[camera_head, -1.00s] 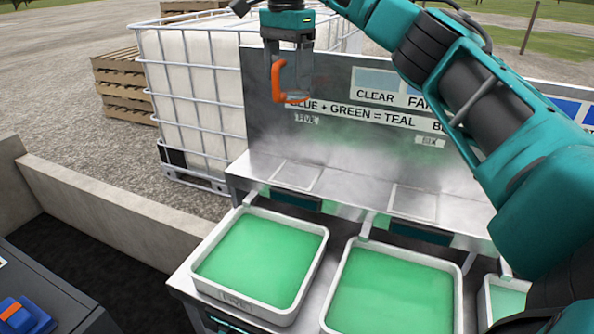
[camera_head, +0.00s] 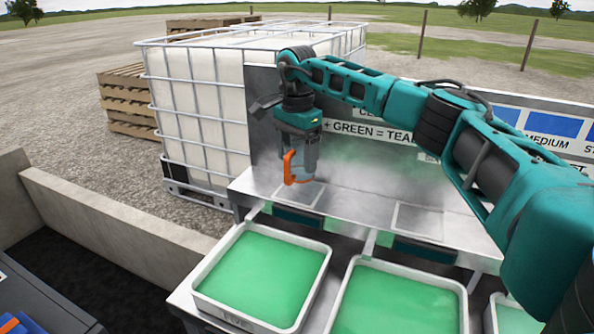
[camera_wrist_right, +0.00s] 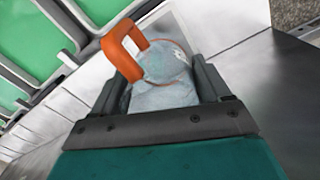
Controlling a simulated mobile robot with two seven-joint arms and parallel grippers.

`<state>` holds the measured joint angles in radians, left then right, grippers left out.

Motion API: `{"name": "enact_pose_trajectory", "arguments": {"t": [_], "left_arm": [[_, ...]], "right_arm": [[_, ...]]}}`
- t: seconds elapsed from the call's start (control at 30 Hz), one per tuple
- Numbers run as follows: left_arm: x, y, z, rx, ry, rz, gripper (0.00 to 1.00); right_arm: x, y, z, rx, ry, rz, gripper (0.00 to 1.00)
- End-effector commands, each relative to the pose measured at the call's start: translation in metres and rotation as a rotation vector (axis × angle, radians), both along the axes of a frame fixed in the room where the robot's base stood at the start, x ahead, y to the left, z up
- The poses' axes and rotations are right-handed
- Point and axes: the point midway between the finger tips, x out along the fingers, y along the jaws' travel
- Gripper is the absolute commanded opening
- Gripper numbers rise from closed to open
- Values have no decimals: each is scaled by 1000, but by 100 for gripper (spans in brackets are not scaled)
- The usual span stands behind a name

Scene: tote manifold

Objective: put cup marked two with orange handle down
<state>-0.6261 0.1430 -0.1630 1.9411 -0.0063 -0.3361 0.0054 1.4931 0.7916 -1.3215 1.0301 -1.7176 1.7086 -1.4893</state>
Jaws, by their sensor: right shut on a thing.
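The clear cup with the orange handle (camera_head: 291,168) is in my right gripper (camera_head: 303,145), held upright just above the metal shelf behind the trays. In the right wrist view the cup (camera_wrist_right: 165,75) sits between both fingers, its orange handle (camera_wrist_right: 122,48) pointing up and left. A white mark shows on its side, too small to read. Below the cup is a pale outlined square (camera_head: 297,196) on the shelf. I cannot tell whether the cup's base touches it. My left gripper is not in view.
Trays of green liquid (camera_head: 262,278) (camera_head: 395,305) stand in front of the shelf. An upright sign panel (camera_head: 375,130) rises behind the cup. A caged white tank (camera_head: 205,110) is behind at left. A second outlined square (camera_head: 418,219) to the right is empty.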

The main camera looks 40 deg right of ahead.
Motion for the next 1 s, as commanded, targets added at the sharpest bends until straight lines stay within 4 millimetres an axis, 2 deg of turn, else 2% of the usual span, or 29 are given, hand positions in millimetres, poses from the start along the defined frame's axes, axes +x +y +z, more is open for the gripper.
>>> {"name": "enact_pose_trajectory", "arguments": {"t": [0.3, 0.67, 0.7, 0.93, 1.0], "left_arm": [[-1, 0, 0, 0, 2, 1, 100], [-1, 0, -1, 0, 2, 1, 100], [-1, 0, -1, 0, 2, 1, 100], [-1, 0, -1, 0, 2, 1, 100], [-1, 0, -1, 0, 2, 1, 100]], "right_arm": [[-1, 0, -40, -1, 2, 0, 46], [0, 0, -44, -1, 1, -1, 46], [0, 0, -45, -1, 1, -1, 77], [0, 0, -45, -1, 1, 0, 99], [0, 0, -44, -1, 1, 0, 100]]}}
